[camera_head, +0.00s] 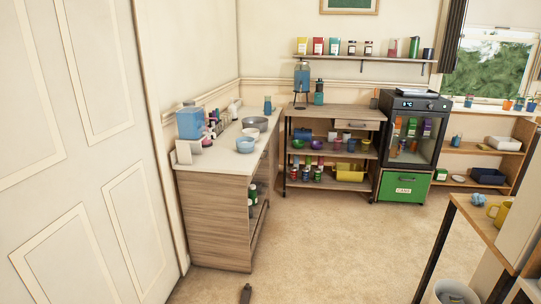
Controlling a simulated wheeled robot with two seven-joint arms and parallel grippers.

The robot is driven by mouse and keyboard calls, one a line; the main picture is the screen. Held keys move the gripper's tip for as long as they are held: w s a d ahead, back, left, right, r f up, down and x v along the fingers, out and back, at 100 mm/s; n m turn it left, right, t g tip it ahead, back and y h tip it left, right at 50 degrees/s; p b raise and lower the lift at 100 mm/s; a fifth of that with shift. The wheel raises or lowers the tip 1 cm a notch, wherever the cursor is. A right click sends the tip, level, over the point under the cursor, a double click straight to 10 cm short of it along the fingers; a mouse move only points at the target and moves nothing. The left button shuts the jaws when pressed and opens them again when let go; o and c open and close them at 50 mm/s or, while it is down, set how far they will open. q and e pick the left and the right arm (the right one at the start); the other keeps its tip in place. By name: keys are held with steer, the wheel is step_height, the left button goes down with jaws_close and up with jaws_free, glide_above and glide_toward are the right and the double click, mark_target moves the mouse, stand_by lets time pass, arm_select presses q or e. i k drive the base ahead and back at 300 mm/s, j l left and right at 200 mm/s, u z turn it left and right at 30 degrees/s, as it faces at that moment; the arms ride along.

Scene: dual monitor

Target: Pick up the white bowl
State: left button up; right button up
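A small white bowl (251,132) stands on the light top of the wooden counter (222,163) along the left wall. It sits between a light blue bowl (245,144) in front of it and a wide grey bowl (255,123) behind it. These two partly hide it. No gripper can be made out in the head view. A small dark piece shows at the bottom edge, and I cannot tell what it is.
A blue container (190,122) and several bottles stand at the counter's left. A shelf unit (335,158) and a black oven (411,130) stand at the back. A wooden table (478,222) is at right. The carpet (325,240) between is clear.

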mark_target(251, 136)
steer(key=i+u, duration=0.1)
steer(key=i, duration=0.6)
steer(key=i+l+u, duration=0.15)
steer(key=i, duration=0.5)
